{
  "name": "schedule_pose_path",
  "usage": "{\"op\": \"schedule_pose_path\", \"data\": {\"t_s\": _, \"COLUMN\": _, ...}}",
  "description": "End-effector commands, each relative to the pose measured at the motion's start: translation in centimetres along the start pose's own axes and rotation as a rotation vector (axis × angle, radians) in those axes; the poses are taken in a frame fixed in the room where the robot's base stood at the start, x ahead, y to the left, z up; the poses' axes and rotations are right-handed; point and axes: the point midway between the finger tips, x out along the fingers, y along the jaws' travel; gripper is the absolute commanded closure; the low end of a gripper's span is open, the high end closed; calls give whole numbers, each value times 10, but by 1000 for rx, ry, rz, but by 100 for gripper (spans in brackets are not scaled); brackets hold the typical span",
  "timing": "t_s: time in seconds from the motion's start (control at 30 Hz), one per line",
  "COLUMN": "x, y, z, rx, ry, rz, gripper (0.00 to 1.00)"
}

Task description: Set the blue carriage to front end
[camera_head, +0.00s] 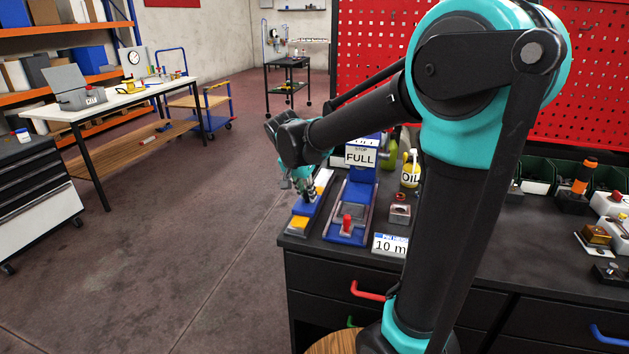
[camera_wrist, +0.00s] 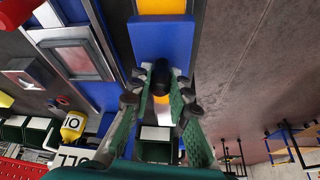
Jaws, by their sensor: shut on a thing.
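The blue carriage (camera_wrist: 163,42) is a flat blue block on a narrow track in the wrist view. A black knob (camera_wrist: 160,76) stands on it. My gripper (camera_wrist: 161,80) is shut on this knob, with one green finger on each side. A yellow patch (camera_wrist: 161,5) shows just beyond the carriage; whether they touch I cannot tell. In the head view my gripper (camera_head: 307,190) is over the left track at the bench's left edge. The track's near end has a yellow block (camera_head: 298,224) and its far end a white one (camera_head: 323,178). The carriage is partly hidden there.
A second blue track with a red knob (camera_head: 347,222) stands close on the right, below a FULL sign (camera_head: 360,157). A yellow oil can (camera_head: 410,171) and a "10 m" label (camera_head: 389,244) are further right. Open floor lies left of the bench.

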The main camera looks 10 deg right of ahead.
Motion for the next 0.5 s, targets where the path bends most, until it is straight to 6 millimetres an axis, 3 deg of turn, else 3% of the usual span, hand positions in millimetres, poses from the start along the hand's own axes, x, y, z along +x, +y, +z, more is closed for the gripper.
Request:
{"op": "schedule_pose_path", "data": {"t_s": 0.2, "x": -15, "y": 10, "z": 37, "rx": -3, "ry": 0, "rz": -1, "gripper": 100}}
{"op": "schedule_pose_path", "data": {"t_s": 0.5, "x": -22, "y": 15, "z": 52, "rx": 0, "ry": -1, "rz": 1, "gripper": 100}}
